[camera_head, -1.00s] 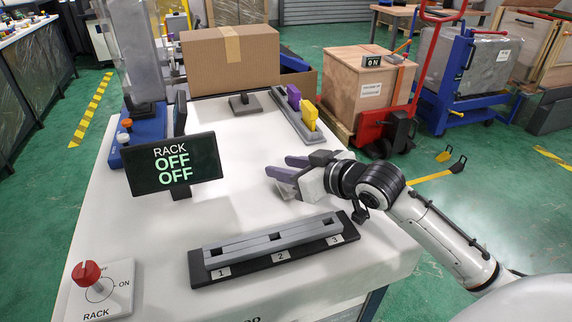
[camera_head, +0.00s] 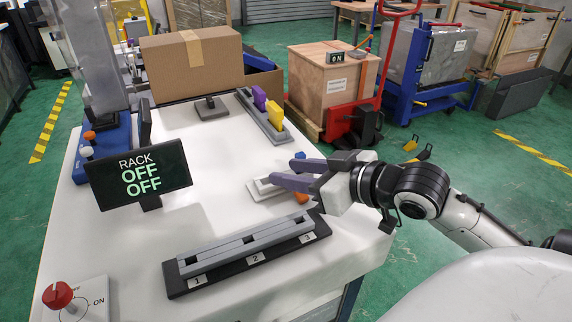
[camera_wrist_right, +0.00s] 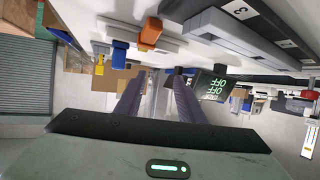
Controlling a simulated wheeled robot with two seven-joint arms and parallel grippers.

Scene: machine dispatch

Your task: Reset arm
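My right gripper (camera_head: 281,172) is over the white table's right part, behind the slotted rack. Its two purple-grey fingers are apart, with nothing seen between them. The right wrist view also shows both fingers (camera_wrist_right: 158,74) spread and empty. My right arm (camera_head: 430,192) reaches in from the right side. My left gripper is in neither view. A pale plate (camera_head: 256,190) sits on the table beneath the fingers, partly hidden by them. An orange part (camera_head: 301,196) shows beside the gripper, and in the right wrist view an orange part (camera_wrist_right: 150,33) and a blue part (camera_wrist_right: 120,52) show.
The grey rack (camera_head: 246,248) with slots 1, 2, 3 lies in front. A display (camera_head: 139,174) reads RACK OFF OFF. A red knob (camera_head: 57,295) is front left. Purple (camera_head: 259,98) and yellow (camera_head: 275,114) pieces stand in a holder behind. A cardboard box (camera_head: 192,62) is at the back.

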